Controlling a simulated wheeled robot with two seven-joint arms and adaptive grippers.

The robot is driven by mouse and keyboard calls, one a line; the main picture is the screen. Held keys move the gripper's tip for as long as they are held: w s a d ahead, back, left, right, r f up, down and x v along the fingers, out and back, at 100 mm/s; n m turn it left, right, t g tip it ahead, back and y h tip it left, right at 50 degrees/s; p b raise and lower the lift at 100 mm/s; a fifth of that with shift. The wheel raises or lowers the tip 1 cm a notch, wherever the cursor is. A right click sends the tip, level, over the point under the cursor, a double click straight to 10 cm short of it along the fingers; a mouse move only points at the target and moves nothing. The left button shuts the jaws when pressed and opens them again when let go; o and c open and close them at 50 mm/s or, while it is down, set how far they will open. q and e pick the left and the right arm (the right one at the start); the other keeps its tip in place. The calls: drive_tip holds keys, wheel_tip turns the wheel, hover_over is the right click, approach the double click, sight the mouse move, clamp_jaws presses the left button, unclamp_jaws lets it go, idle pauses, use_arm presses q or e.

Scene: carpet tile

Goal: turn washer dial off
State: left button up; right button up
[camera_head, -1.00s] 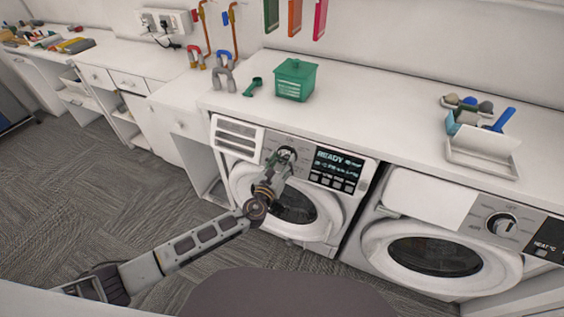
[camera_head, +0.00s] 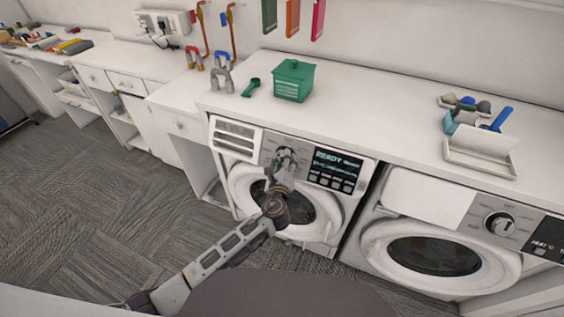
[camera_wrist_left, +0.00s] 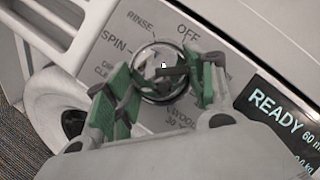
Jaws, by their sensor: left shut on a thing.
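The washer (camera_head: 248,170) is the left machine, with a lit display (camera_head: 336,168) reading READY. Its round silver dial (camera_wrist_left: 150,54) shows in the left wrist view, ringed by the labels OFF, RINSE, SPIN and WOOL. OFF is printed at the upper right of the dial. My left gripper (camera_wrist_left: 160,84), with green finger pads, is shut on the dial, one finger on each side. In the head view my left gripper (camera_head: 284,160) covers most of the dial. Which label the dial points to is hard to tell. My right gripper is out of view.
A second machine (camera_head: 440,225) with its own dial (camera_head: 500,224) stands to the right. The white counter (camera_head: 370,115) above carries a green box (camera_head: 294,80) and a white tray (camera_head: 480,157). The carpeted floor (camera_head: 110,220) at the left is clear.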

use_arm(q)
drive_tip(key=n+g+y+p, duration=0.1)
drive_tip(key=n, duration=0.2)
drive_tip(key=shift+d+r, duration=0.1)
drive_tip(key=shift+r, duration=0.05)
drive_tip(key=n+g+y+p, duration=0.1)
drive_tip(key=n, duration=0.2)
drive_tip(key=shift+d+r, duration=0.1)
drive_tip(key=shift+r, duration=0.05)
drive_tip(key=n+g+p, duration=0.1)
drive_tip(key=n+p, duration=0.1)
drive_tip(key=n, duration=0.1)
drive_tip(key=shift+w+r+n+g+y+p, duration=0.1)
drive_tip(key=shift+n+g+y+p, duration=0.25)
drive_tip(key=shift+n+g+y, duration=0.05)
drive_tip(key=shift+n, duration=0.4)
drive_tip(key=o, duration=1)
